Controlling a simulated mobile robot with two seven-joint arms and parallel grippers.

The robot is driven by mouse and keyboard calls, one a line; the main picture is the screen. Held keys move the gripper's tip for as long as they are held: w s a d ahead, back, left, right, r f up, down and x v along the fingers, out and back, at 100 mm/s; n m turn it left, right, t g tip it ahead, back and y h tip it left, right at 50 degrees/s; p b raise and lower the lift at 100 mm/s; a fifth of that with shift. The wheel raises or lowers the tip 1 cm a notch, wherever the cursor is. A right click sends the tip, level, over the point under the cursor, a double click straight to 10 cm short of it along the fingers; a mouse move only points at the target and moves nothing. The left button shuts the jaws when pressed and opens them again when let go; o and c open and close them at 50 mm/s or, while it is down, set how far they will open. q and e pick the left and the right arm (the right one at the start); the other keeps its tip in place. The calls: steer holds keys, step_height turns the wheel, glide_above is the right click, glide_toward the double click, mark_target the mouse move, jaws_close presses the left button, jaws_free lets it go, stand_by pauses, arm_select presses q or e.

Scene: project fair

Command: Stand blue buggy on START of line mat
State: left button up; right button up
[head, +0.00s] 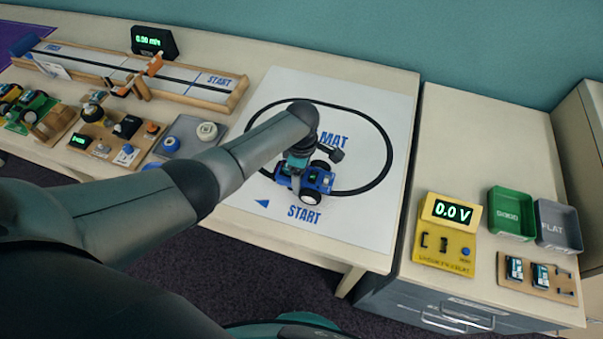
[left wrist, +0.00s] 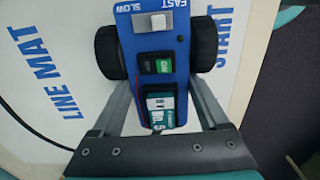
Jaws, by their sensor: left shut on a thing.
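The blue buggy (head: 318,181) is at the front part of the white line mat (head: 352,216), on or just over the black loop line and just above the printed word START (head: 304,215). My left gripper (head: 298,172) is over it from above and shut on it. In the left wrist view the blue buggy (left wrist: 155,45) sits between the two fingers of my left gripper (left wrist: 160,100), with black wheels at both sides. Its FAST/SLOW switch, green button and battery show. Whether its wheels touch the mat is unclear. My right gripper is not in view.
A wooden track (head: 130,75) with a small display (head: 153,41) stands at the back left. Several buggies and parts boards lie left of the mat. On the right table are a yellow voltage tester (head: 446,230), a green tray (head: 511,214), a grey tray (head: 558,226) and a battery board (head: 537,278).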

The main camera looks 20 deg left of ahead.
arm_select(q)
steer(key=shift+f, duration=0.25)
stand_by(0.5)
steer(key=shift+f, duration=0.1)
stand_by(0.8)
steer(key=o, duration=1)
step_height(320, 180, up, 15)
steer(key=p, duration=1.7)
